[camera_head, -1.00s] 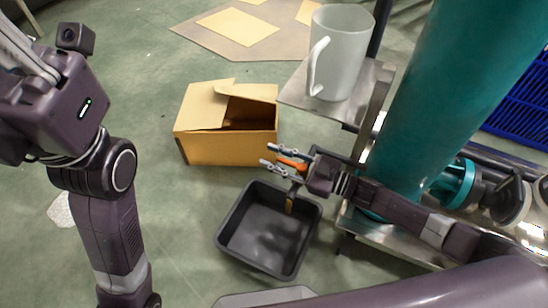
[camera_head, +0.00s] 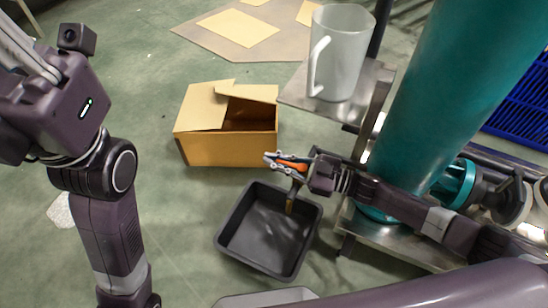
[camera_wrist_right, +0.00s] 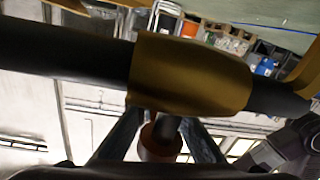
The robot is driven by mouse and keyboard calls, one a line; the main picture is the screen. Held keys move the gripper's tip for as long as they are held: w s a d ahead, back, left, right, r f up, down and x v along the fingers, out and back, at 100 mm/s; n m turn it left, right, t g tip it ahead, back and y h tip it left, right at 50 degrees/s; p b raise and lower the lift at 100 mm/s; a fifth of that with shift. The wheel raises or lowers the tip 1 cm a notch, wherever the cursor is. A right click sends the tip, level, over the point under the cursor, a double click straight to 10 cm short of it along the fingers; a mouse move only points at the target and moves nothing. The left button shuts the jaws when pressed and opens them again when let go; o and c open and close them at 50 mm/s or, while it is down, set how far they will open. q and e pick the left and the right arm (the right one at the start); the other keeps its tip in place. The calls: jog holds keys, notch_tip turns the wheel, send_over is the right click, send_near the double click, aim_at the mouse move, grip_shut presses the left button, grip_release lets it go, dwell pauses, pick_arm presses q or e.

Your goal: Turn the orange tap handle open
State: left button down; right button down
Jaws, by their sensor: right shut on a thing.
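The orange tap handle (camera_head: 292,165) is above the back right corner of the black bin. My right gripper (camera_head: 279,161) is shut on it, with one finger on each side. The brass-coloured tap body (camera_head: 291,199) shows below the handle, partly hidden by the gripper. In the right wrist view a brass fitting (camera_wrist_right: 190,72) sits on a dark pipe, and the orange end of the handle (camera_wrist_right: 160,141) is between my two fingers. My left arm stands at the left, away from the tap; its fingers are too cut off to judge.
The black bin (camera_head: 232,247) stands on the floor below the tap. An open cardboard box (camera_head: 205,152) is behind it. A white jug (camera_head: 342,50) stands on a metal shelf (camera_head: 372,88) beside a large teal column (camera_head: 447,90). Green floor is clear left of the bin.

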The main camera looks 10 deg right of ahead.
jog(key=shift+s+g, duration=0.15)
jog(key=shift+g, duration=0.35)
jog(key=c, duration=2)
grip_release()
jog(key=shift+r, duration=0.1)
notch_tip(320, 180, up, 10)
jog(key=shift+f, duration=0.1)
